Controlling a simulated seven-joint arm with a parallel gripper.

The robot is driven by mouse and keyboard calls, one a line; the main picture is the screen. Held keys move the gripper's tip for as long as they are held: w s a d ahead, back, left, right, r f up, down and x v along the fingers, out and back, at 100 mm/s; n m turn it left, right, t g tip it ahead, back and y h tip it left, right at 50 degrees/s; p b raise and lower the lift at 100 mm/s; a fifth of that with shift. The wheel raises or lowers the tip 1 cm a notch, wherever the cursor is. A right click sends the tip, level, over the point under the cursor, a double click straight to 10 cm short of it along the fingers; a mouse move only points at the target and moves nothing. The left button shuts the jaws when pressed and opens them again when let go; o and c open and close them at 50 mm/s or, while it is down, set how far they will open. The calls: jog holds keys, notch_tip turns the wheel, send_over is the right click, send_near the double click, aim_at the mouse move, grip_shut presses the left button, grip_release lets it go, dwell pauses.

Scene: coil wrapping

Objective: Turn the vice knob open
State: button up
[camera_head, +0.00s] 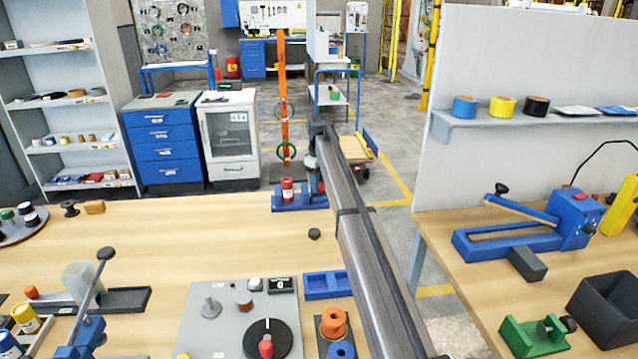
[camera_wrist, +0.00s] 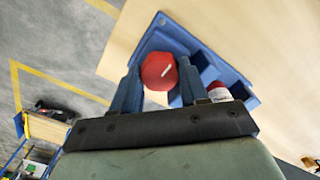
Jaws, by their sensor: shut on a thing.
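The blue vice (camera_head: 290,205) sits at the far edge of the wooden table in the head view, and its blue body (camera_wrist: 165,36) also shows in the wrist view. Its red faceted knob (camera_wrist: 159,71) has a white line that runs slantwise. My gripper (camera_wrist: 158,78) is shut on the knob, with one blue finger on each side. In the head view my arm hides the knob and most of the gripper. A red and white cylinder (camera_wrist: 219,91) sits at the vice beside the right finger, and it stands upright in the head view (camera_head: 287,190).
A small dark disc (camera_head: 314,234) lies on the table near the vice. A grey panel (camera_head: 240,315) with a dial and a blue tray (camera_head: 327,285) are closer. A lever tool (camera_head: 88,320) stands at left. Bare table surrounds the vice's left side.

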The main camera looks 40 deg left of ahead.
dwell(0.5)
jog(key=o, duration=1.1)
jog(key=shift+c, duration=0.2)
jog(key=shift+r, duration=0.1)
jog(key=shift+r, duration=3.95)
